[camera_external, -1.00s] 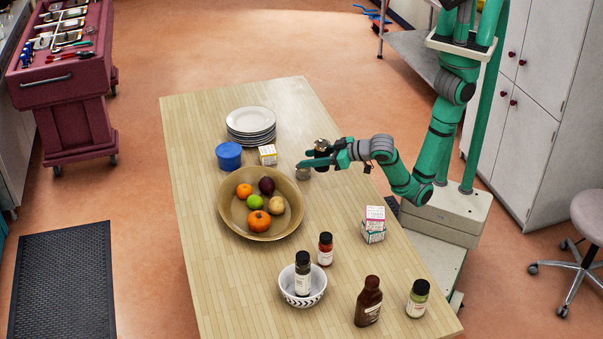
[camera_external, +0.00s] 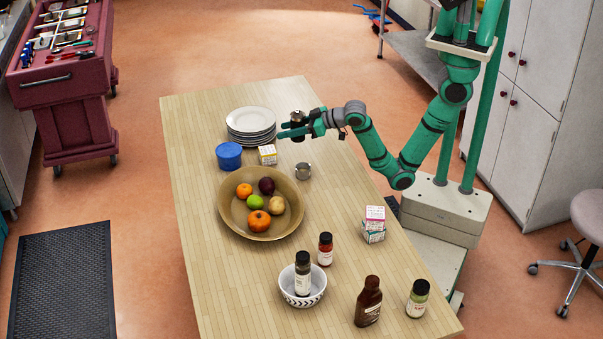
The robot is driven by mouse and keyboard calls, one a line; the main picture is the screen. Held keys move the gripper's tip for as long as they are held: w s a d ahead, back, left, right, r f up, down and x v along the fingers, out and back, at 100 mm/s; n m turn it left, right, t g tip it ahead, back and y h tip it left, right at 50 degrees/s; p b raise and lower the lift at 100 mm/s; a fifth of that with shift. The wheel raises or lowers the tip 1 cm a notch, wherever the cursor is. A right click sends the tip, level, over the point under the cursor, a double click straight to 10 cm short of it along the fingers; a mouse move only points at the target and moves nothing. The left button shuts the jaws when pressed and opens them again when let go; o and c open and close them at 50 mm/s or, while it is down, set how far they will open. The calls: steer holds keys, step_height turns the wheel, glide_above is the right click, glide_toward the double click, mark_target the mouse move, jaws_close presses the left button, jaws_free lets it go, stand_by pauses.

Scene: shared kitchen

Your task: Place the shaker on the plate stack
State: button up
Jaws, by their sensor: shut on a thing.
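My gripper (camera_external: 297,131) is shut on the shaker (camera_external: 297,118), a small dark item with a greyish top. It holds the shaker roughly upright above the table, just right of the plate stack. The fingers hide part of the shaker. The plate stack (camera_external: 251,137), several white plates, stands at the back of the wooden table. The shaker is not over the plates; a gap shows between them in the picture.
A blue tub (camera_external: 229,155) and a small white-yellow box (camera_external: 267,155) stand in front of the plates.

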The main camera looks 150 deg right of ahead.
steer(key=s+d+r+m+g, duration=0.35)
steer(key=s+d+r, duration=0.55)
steer(key=s+d, duration=0.4)
glide_above(243, 116)
steer(key=a, duration=0.1)
steer(key=shift+g+h, duration=0.25)
steer(key=shift+h, duration=0.05)
step_height(243, 116, down, 9)
steer(key=shift+s+r, duration=0.1)
steer(key=shift+d+f, duration=0.25)
steer(key=shift+f, duration=0.15)
steer(key=shift+d+f, duration=0.1)
steer(key=shift+f, duration=1.5)
steer(key=shift+f, duration=0.15)
steer(key=o, duration=1.1)
steer(key=shift+o, duration=0.2)
